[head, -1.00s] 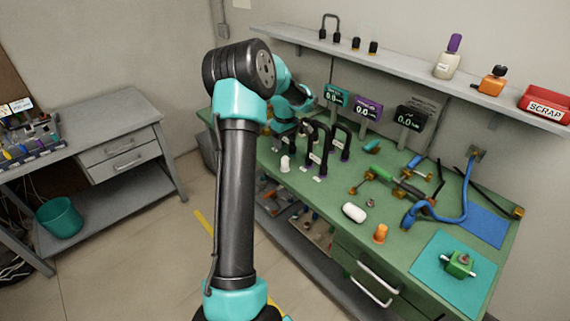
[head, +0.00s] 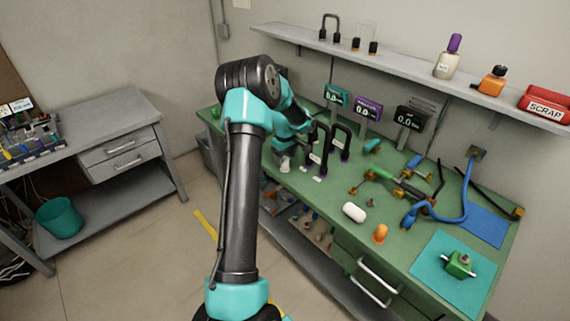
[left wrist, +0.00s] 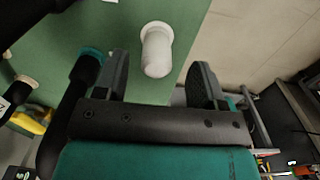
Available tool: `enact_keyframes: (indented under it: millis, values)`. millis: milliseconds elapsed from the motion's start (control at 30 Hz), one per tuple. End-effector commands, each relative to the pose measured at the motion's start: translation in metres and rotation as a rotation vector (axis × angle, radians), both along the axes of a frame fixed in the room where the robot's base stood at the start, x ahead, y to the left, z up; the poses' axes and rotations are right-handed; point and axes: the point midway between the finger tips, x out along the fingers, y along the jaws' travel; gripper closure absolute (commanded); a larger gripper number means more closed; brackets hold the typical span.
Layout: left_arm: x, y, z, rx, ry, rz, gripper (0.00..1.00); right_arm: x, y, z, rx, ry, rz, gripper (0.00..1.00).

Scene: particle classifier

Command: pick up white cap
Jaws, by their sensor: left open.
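The white cap (head: 284,167) stands upright near the front edge of the green bench, toward its left end. My left gripper (head: 286,150) is beside and just above it, covering part of it in the head view. In the left wrist view the white cap (left wrist: 157,50) has a rounded body and a wider rim. There the left gripper (left wrist: 160,72) is open, one finger on each side of the picture, with the cap showing beyond the gap between them. It holds nothing. My right gripper is not in view.
Black-handled tools (head: 322,147) stand close to the right of the cap. A white cylinder (head: 354,212) and an orange piece (head: 380,233) lie farther right on the bench (head: 335,190). Displays (head: 368,107) stand along the back, under a shelf (head: 400,70).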

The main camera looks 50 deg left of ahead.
Motion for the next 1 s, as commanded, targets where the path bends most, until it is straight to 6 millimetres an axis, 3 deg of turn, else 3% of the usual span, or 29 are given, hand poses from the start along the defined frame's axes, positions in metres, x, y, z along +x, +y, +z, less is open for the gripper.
enact_keyframes:
  millis: [300,800,1000]
  values:
    - [0.003,0.002,-0.037,-0.001,0.001,0.001,0.36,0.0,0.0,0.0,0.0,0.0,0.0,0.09]
    - [0.003,0.002,-0.038,0.0,0.0,0.0,0.36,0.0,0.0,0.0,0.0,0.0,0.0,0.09]
    - [0.003,0.002,-0.038,0.0,0.0,0.0,0.55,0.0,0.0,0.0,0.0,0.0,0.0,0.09]
